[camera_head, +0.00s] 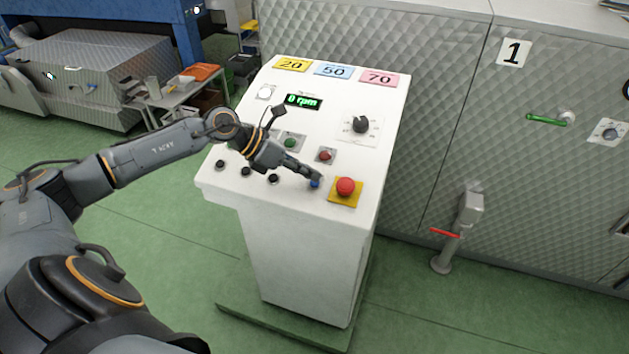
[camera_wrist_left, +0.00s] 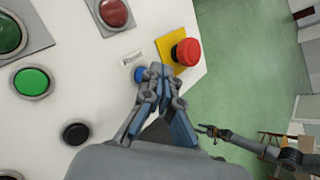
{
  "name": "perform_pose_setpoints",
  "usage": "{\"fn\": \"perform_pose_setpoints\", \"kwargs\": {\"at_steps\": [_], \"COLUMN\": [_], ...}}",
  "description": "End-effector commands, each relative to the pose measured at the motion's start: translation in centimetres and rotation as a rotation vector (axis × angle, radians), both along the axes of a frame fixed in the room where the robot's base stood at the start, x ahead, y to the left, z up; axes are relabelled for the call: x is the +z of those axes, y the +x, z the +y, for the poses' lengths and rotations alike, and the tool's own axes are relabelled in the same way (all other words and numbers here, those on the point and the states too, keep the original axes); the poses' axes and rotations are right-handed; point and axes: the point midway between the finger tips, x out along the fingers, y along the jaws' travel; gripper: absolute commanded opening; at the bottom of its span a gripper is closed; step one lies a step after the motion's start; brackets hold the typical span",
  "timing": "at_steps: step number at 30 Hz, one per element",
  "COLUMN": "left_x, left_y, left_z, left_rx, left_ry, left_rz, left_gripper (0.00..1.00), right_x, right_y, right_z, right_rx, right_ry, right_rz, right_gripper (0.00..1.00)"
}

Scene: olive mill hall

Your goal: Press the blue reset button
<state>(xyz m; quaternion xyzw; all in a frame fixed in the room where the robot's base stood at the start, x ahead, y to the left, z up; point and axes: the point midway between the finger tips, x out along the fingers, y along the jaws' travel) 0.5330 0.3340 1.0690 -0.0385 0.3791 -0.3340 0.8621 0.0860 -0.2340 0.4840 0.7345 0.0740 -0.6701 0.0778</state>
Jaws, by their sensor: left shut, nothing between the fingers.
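The blue reset button (camera_head: 314,183) sits low on the white control console's sloped top, left of a red emergency stop (camera_head: 345,187) on a yellow plate. My left gripper (camera_head: 317,177) is shut and empty, with its fingertips right over the blue button. In the left wrist view the gripper (camera_wrist_left: 155,72) has its tips at the edge of the blue button (camera_wrist_left: 140,74), hiding part of it. I cannot tell whether the tips touch it or whether it is pressed in.
The console (camera_head: 300,240) also has a green button (camera_head: 290,142), a red button (camera_head: 325,155), several black buttons, a black knob (camera_head: 361,124) and a display (camera_head: 303,101) reading 0 rpm. A quilted metal machine (camera_head: 450,110) stands behind. Green floor is clear at the front.

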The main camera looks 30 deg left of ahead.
Motion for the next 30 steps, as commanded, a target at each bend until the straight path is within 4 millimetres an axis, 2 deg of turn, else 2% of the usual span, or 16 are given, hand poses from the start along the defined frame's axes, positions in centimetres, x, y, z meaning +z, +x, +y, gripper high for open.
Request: {"fn": "perform_pose_setpoints", "kwargs": {"at_steps": [16, 30], "left_x": [4.6, 4.8], "left_y": [-1.3, -1.4], "left_z": [-0.3, -0.3], "left_rx": [0.000, 0.000], "left_ry": [0.002, 0.000], "left_rz": [0.000, 0.000], "left_gripper": [0.00, 0.00], "right_x": [2.5, 2.5], "right_y": [0.0, 0.0], "right_z": [0.0, 0.0], "right_rx": [0.000, -0.001], "right_ry": [0.000, 0.000], "right_rz": [0.000, 0.000], "right_gripper": [0.40, 0.40]}}
